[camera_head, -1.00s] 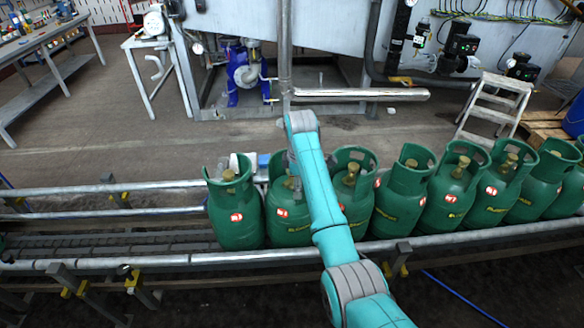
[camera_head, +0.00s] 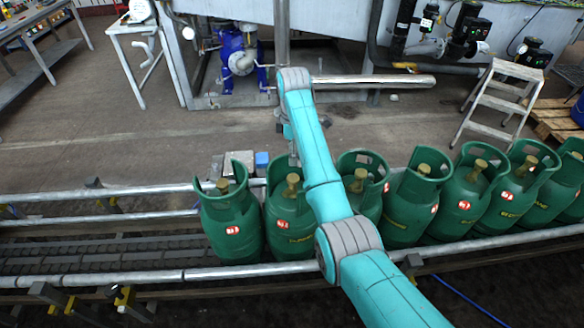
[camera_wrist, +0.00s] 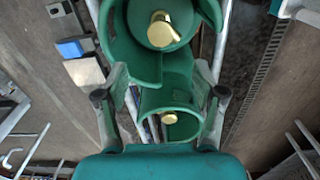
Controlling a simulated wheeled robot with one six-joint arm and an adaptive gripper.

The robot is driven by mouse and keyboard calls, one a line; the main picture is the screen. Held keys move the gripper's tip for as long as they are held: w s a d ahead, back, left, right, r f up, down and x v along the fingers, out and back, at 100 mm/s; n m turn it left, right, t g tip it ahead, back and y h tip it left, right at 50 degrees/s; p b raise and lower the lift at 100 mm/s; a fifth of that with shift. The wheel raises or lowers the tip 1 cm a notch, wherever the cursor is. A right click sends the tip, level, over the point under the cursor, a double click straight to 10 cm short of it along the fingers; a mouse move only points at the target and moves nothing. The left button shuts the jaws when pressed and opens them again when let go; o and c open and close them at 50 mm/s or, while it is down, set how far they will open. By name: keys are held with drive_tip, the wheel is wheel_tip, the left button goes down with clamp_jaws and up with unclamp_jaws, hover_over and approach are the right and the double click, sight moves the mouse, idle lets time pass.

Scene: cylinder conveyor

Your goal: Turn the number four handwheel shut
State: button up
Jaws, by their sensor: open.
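Green gas cylinders stand upright in a row on the conveyor, each with a brass valve top inside a collar. Counting from the left in the head view, the fourth cylinder (camera_head: 405,215) has a brass top (camera_head: 424,170). No handwheel number can be read. The wrist view shows one brass top (camera_wrist: 163,30) close up and another (camera_wrist: 168,118) lower down; I cannot tell which cylinders these are. My gripper (camera_wrist: 161,95) is open, its fingers apart on either side of the collars, holding nothing. In the head view my arm hides part of the second and third cylinders.
The conveyor has metal side rails (camera_head: 120,277), and its left stretch (camera_head: 110,235) is empty. A step stool (camera_head: 500,95), a blue pump (camera_head: 238,58) and a horizontal pipe (camera_head: 372,82) lie beyond. Small grey and blue boxes (camera_wrist: 75,50) sit beside the rail.

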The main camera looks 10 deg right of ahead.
sight(293, 178)
wheel_tip(293, 178, down, 11)
drive_tip(key=shift+r, duration=0.2)
idle(0.3)
drive_tip(key=c, duration=1.1)
